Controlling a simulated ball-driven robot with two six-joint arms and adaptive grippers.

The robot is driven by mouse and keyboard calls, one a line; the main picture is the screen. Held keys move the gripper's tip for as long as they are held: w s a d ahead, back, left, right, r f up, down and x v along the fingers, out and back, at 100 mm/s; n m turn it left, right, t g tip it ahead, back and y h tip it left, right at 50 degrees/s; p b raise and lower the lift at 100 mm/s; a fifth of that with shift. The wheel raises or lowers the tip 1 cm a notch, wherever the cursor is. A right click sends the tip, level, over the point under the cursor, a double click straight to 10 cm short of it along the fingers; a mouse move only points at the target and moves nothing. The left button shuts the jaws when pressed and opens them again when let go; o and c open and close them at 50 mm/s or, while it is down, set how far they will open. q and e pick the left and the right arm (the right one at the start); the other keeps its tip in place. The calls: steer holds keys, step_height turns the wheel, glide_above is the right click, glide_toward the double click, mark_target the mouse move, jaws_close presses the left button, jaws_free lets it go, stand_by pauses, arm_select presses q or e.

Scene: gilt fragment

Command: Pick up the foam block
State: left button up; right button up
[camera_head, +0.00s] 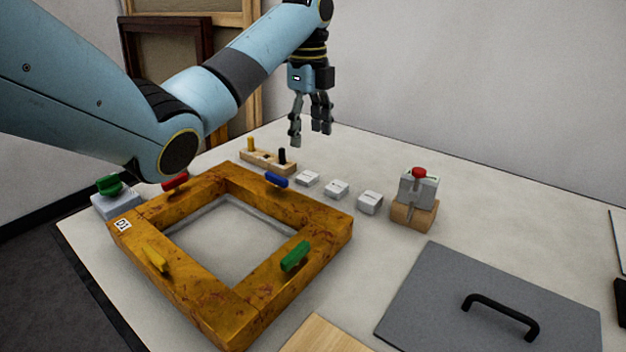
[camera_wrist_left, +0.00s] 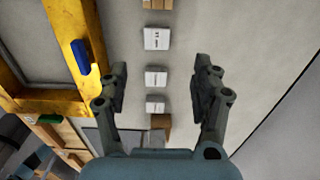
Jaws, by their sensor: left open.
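My left gripper (camera_head: 311,136) hangs open and empty, fingers down, above the far part of the table. Its spread fingers (camera_wrist_left: 160,70) also show in the left wrist view. Three small white labelled blocks stand in a row on the table: one nearest the peg holder (camera_head: 307,178), a middle one (camera_head: 336,189) and one at the right (camera_head: 370,202). I cannot tell which of them, if any, is the foam block. In the left wrist view the row (camera_wrist_left: 156,77) lies below and between my fingers, apart from them. My right gripper is not in view.
An orange-gold frame (camera_head: 190,318) with coloured clips lies left of the row. A wooden peg holder (camera_head: 268,162) stands behind. A grey red-topped piece (camera_head: 418,190) sits on a wooden block (camera_head: 413,216). A grey handled panel (camera_head: 440,290) lies front right.

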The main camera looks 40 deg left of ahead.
arm_select(q)
steer(key=b, duration=0.2)
glide_above(311, 177)
steer(key=f, duration=0.4)
steer(key=shift+w+a+f, duration=0.15)
steer(key=shift+a+f, duration=0.05)
steer(key=shift+a, duration=0.2)
steer(key=f, duration=0.2)
steer(key=d+f, duration=0.1)
steer(key=f, duration=0.1)
steer(key=shift+s+f, duration=0.1)
steer(key=shift+s, duration=0.1)
steer(key=shift+f, duration=0.45)
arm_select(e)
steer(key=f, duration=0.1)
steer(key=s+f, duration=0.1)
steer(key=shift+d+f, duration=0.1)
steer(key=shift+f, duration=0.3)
arm_select(q)
steer(key=c, duration=0.8)
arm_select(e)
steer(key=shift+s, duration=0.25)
